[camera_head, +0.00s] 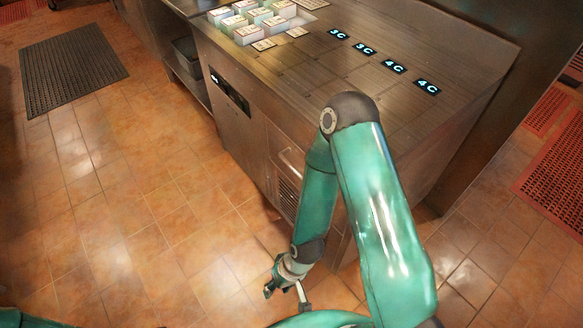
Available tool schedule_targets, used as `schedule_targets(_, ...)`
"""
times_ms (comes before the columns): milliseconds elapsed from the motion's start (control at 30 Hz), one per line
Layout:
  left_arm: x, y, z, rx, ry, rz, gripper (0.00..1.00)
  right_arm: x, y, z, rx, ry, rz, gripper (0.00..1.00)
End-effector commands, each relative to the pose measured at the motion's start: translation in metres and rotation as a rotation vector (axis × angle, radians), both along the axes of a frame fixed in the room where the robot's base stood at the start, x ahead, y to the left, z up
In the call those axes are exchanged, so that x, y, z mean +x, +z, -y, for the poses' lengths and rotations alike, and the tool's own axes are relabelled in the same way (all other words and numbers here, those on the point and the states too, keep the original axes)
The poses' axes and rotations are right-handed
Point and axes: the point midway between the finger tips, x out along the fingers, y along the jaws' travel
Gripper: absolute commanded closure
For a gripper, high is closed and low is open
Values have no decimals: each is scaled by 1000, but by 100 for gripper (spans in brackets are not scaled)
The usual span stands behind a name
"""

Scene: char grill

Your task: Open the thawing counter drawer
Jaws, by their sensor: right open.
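The thawing counter (270,75) is a steel unit running from the top centre toward the right. Its front faces left and carries a dark display panel (230,93). A pale handle bar (291,160) shows on the lower front, above a vent grille (287,190). The drawer edges are hard to make out, and my right arm hides part of the front. I see no clear gap of an open drawer. My right gripper (286,296) is open and empty, low over the floor in front of the counter, below and apart from the handle. My left gripper is out of view.
Several small boxes (247,34) stand in a tray at the counter's far end. Several black "3C" and "4C" labels (364,48) lie on its top. A dark mat (72,67) lies at the left, red mats (555,170) at the right. The tiled floor left of the counter is clear.

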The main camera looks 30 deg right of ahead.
Motion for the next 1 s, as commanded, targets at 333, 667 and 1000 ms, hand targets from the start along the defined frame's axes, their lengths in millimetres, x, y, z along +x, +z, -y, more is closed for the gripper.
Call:
schedule_targets(333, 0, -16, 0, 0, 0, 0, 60, 16, -12, 1, -30, 23, 75, 57)
schedule_targets(667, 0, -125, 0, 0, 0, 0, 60, 133, -43, 46, -530, 273, 653, 57)
schedule_targets(1000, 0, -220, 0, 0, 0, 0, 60, 165, 21, 116, -1451, 565, 791, 57)
